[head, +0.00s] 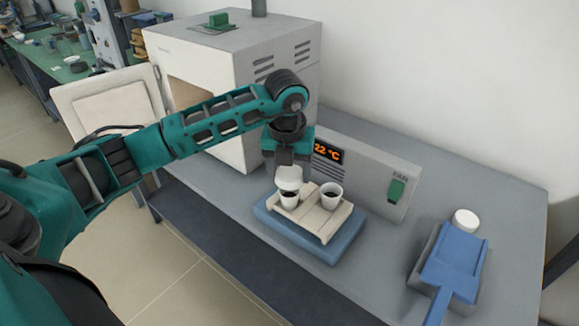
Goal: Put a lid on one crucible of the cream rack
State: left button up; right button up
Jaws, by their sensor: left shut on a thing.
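The cream rack (322,224) lies on a blue block (270,224) on the grey bench. It carries two white crucibles with dark contents, a left one (289,203) and a right one (331,201). The right crucible is open at the top. My left gripper (288,167) points down over the left crucible, shut on a white lid (288,179). The lid is just above the left crucible's back rim, and dark contents show below it. I cannot tell whether lid and rim touch. My right gripper is not in view.
A white furnace (280,55) stands behind with its door (110,105) open to the left. A control panel (370,180) reading 22 °C is close behind the rack. A blue tool (455,258) and a white round piece (465,220) are at the right. Bench between is clear.

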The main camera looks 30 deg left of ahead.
pick_arm(q)
jog(key=shift+f+b, duration=1.3)
jog(key=shift+f, duration=0.7)
jog(key=o, duration=1.1)
jog(key=shift+o, duration=0.2)
jog(key=shift+r+p, duration=1.2)
jog(key=shift+r, duration=0.4)
jog(key=shift+r+p, duration=1.8)
jog(key=shift+r, duration=0.65)
